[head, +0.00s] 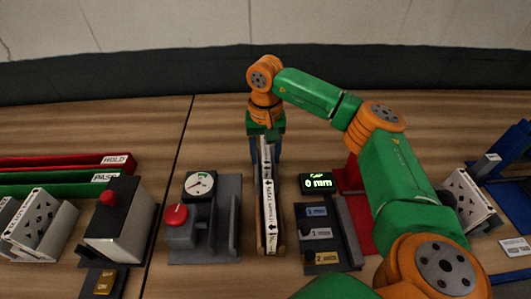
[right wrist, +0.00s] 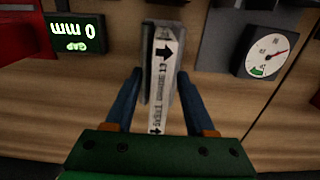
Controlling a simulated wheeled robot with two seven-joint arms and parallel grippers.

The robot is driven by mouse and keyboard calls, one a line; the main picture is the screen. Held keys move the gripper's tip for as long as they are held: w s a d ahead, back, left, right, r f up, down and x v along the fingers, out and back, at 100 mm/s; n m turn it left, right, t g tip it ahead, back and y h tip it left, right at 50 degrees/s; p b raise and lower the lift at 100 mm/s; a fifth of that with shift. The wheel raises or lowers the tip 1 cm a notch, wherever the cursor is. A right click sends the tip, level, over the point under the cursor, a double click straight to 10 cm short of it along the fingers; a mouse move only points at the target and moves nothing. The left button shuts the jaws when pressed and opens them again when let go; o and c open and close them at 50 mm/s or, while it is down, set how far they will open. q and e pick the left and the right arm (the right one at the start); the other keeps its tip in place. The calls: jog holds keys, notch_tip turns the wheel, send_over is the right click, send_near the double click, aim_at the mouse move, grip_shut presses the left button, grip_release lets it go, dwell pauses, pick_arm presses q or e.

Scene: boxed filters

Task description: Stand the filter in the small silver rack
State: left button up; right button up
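The filter (head: 269,200) is a narrow white box with black arrows and print along its top edge. It stands upright on edge in the middle of the table in the head view, and it also shows in the right wrist view (right wrist: 163,85). A narrow grey rack (right wrist: 148,65) shows close along its side; how deep the filter sits in it is hidden. My right gripper (head: 265,152) points down at the filter's far end. Its two blue fingers straddle the filter, with a visible gap on each side in the wrist view (right wrist: 162,75). My left gripper is out of view.
A gauge stand with a red button (head: 176,216) is close left of the filter. A display reading 0 mm (head: 318,182) and a panel of labelled switches (head: 320,235) are close right. Red HOLD (head: 60,160) and green PASS (head: 50,187) trays lie far left. A blue frame (head: 515,170) stands far right.

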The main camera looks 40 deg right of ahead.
jog(key=shift+r, duration=0.3)
notch_tip(320, 180, up, 8)
jog(key=shift+f+b, duration=0.2)
jog(key=shift+b, duration=0.2)
notch_tip(320, 180, up, 4)
jog(key=shift+r+p, duration=0.15)
jog(key=shift+p, duration=0.7)
